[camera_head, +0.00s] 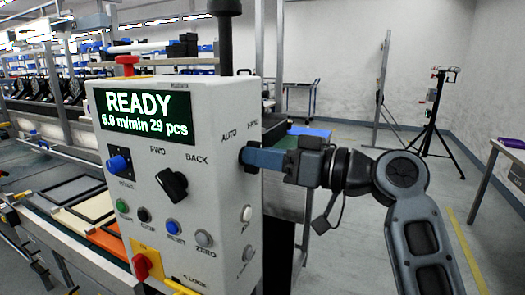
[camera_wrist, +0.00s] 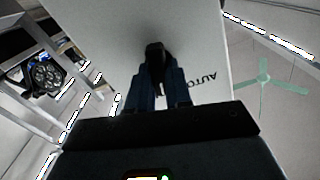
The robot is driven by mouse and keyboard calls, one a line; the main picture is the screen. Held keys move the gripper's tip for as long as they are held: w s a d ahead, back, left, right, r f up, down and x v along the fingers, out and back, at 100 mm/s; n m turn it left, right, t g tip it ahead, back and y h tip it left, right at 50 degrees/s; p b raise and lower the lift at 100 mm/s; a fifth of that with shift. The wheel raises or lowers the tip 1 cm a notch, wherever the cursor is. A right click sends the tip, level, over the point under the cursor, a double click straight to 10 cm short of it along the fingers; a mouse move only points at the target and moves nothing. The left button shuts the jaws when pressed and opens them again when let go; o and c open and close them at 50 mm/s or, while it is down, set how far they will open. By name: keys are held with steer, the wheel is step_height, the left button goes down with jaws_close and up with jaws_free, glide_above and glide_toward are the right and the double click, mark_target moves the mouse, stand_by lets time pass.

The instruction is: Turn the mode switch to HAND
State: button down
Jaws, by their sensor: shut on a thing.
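The control box (camera_head: 218,110) is light grey. Its right side carries the labels AUTO and, further right, one that looks like HAND, both above my gripper (camera_head: 246,157). My gripper reaches in from the right and its blue fingers are shut on the mode switch, which they mostly hide in the head view. In the wrist view the switch (camera_wrist: 155,52) is a black knob between the fingertips (camera_wrist: 157,76), against the box's pale face. AUTO shows upside down right of the fingers; the other label is hidden there. I cannot tell which label the knob points to.
The box front has a READY display (camera_head: 143,112), a black FWD/BACK knob (camera_head: 173,184), a blue knob (camera_head: 119,163), several push buttons and a red-and-yellow switch (camera_head: 143,265). A conveyor with frames (camera_head: 85,210) lies left. A tripod (camera_head: 434,110) stands far right on open floor.

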steer(key=shift+f+m+p, duration=0.1)
steer(key=shift+m+p, duration=1.15)
steer(key=shift+m, duration=1.25)
steer(key=c, duration=1)
jaws_free()
steer(key=shift+c, duration=0.2)
steer(key=shift+d, duration=0.1)
steer(key=b+v, duration=0.1)
steer(key=v, duration=0.6)
steer(key=shift+d+b, duration=0.3)
steer(key=shift+d, duration=0.05)
